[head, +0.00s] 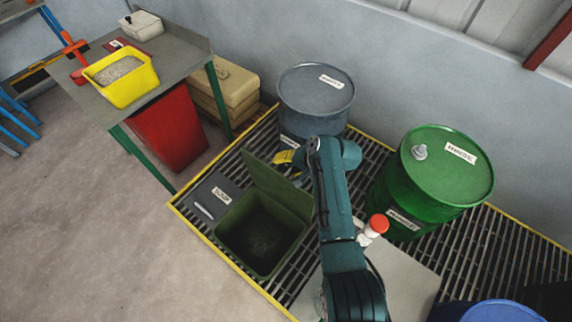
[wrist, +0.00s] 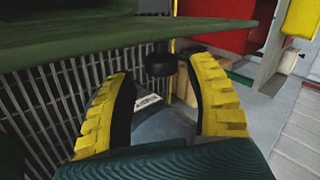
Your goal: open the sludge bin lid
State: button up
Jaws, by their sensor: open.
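The dark green sludge bin (head: 258,238) stands on the grating with its mouth uncovered and a dark interior showing. Its green lid (head: 278,186) is raised, tilted up along the bin's far right side. My gripper (head: 288,158) is just beyond the lid's upper edge, partly hidden by my arm. In the wrist view the yellow fingers of my gripper (wrist: 157,72) are spread open with nothing clamped. The lid (wrist: 130,36) crosses the top of that view. A black knob (wrist: 160,66) shows below the lid's edge, between the fingertips; contact cannot be told.
A dark grey labelled panel (head: 214,197) lies left of the bin. A blue-grey drum (head: 316,92) stands behind my gripper, and a green drum (head: 432,180) at right. A red bin (head: 170,132) and a table (head: 180,52) stand back left. The front-left floor is clear.

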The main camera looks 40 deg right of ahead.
jog(key=v, duration=1.1)
jog(key=shift+d, duration=0.1)
jog(key=w+a+r+n+t, duration=0.1)
jog(key=w+a+r+n, duration=0.2)
jog(key=a, duration=0.6)
jog(key=w+a+r+n, duration=0.2)
jog(key=w+a, duration=0.3)
jog(key=a, duration=0.5)
jog(key=a+r+n+t, duration=0.2)
jog(key=a+r+t, duration=0.1)
jog(key=a+r, duration=0.4)
jog(key=s+d+r+n+t+h, duration=0.1)
jog(key=s+r+t, duration=0.35)
jog(key=r, duration=0.55)
jog(key=s+d+r+n+t+h+p, duration=0.1)
jog(key=s+r+n+t+h, duration=0.15)
jog(key=s+r, duration=0.45)
jog(key=s+d+r+n+t+h, duration=0.15)
jog(key=r+t, duration=0.25)
jog(key=r, duration=0.8)
notch_tip(320, 180, up, 33)
jog(key=m+y+p, duration=0.1)
jog(key=p, duration=3.3)
jog(key=shift+s+a, duration=0.2)
jog(key=shift+a, duration=0.25)
